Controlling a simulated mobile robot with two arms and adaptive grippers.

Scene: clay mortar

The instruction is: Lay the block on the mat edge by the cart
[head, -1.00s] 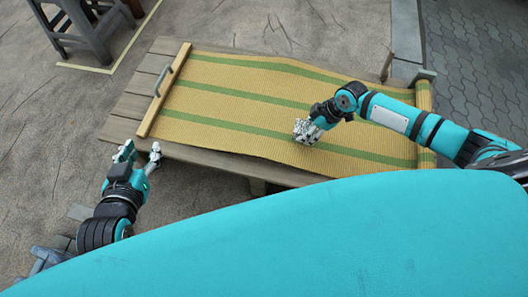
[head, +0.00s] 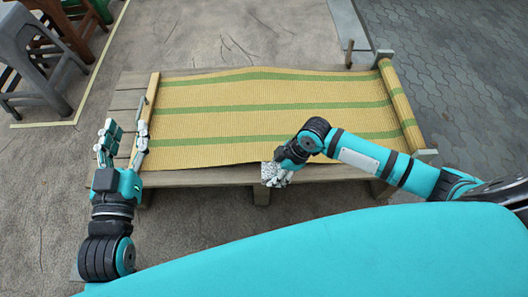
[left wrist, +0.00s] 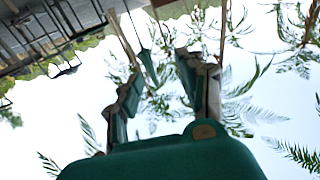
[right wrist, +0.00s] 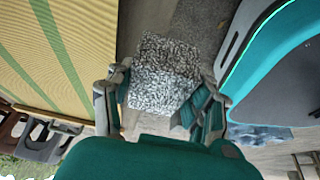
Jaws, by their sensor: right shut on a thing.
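The block (right wrist: 165,75) is a speckled grey and white stone-like piece, clear in the right wrist view. My right gripper (head: 276,176) is shut on it, with a finger on each side. In the head view the block (head: 267,170) shows at the near edge of the mat, partly hidden by the fingers; I cannot tell whether it touches anything below. The mat (head: 235,95) is woven yellow with green stripes. It lies flat on a low wooden platform, rolled up at its right end. My left gripper (head: 122,142) is open and empty near the platform's left end.
The middle of the mat is clear. I cannot identify a separate cart.

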